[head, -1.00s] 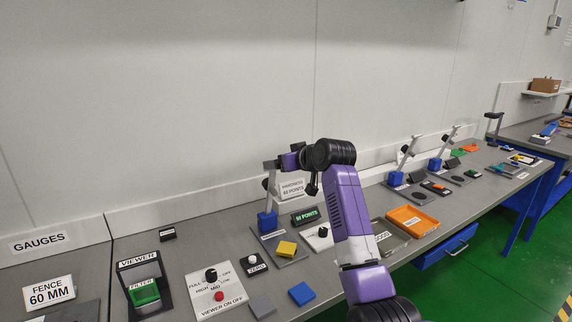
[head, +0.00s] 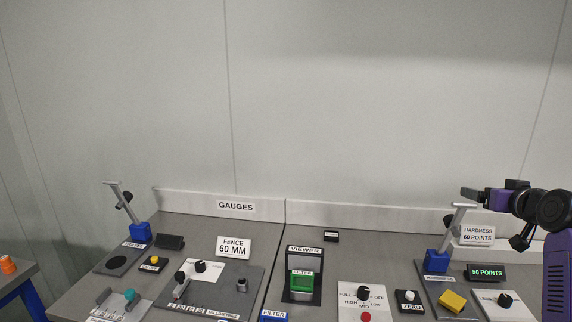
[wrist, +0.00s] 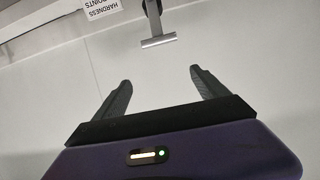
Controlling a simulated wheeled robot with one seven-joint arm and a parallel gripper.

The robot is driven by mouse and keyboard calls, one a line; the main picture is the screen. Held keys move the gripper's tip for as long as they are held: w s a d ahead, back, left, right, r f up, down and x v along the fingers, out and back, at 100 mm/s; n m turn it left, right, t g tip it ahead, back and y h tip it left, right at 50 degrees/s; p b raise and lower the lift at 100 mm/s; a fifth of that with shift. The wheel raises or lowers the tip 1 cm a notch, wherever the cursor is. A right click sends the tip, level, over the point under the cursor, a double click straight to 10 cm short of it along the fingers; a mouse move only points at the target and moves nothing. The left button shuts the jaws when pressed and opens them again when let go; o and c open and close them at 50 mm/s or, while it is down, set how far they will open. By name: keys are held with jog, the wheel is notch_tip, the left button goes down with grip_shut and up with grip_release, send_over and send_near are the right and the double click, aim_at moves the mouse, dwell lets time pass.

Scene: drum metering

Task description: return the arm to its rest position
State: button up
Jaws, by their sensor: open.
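My arm, purple and black, shows at the right edge of the head view, with its lower links cut off by the frame. My gripper (head: 470,193) points left, raised above the bench near the top of the hardness stand (head: 437,258). In the wrist view my gripper (wrist: 160,78) has its two dark fingers spread apart with nothing between them. The grey bar end of a stand (wrist: 158,41) shows beyond the fingers, apart from them.
The viewer (head: 303,272), a knob panel (head: 362,300), and a yellow block (head: 452,301) lie on the bench. Another stand (head: 140,232) is at left. The air above is clear.

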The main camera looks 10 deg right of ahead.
notch_tip(320, 180, up, 4)
jog(key=s+m+t+h, duration=0.1)
jog(key=s+t+h, duration=0.1)
jog(key=s+a+f+t, duration=0.3)
jog(key=s+a+f, duration=1.5)
jog(key=s+a, duration=0.4)
jog(key=s+a+f+n+g+y, duration=0.1)
jog(key=s+a+f+y, duration=0.1)
jog(key=s+a, duration=0.3)
jog(key=s+a+f+n+g+y, duration=0.1)
jog(key=s+a, duration=0.4)
jog(key=s, duration=0.9)
jog(key=s+a+f+n+g+y, duration=0.1)
jog(key=s+a+f+n+y, duration=0.1)
jog(key=s+a, duration=0.4)
jog(key=s+f+y, duration=0.1)
jog(key=s+f, duration=0.1)
jog(key=s, duration=0.1)
jog(key=shift+s+f+n+g, duration=0.2)
jog(key=shift+s+n+g, duration=0.1)
jog(key=shift+g, duration=0.1)
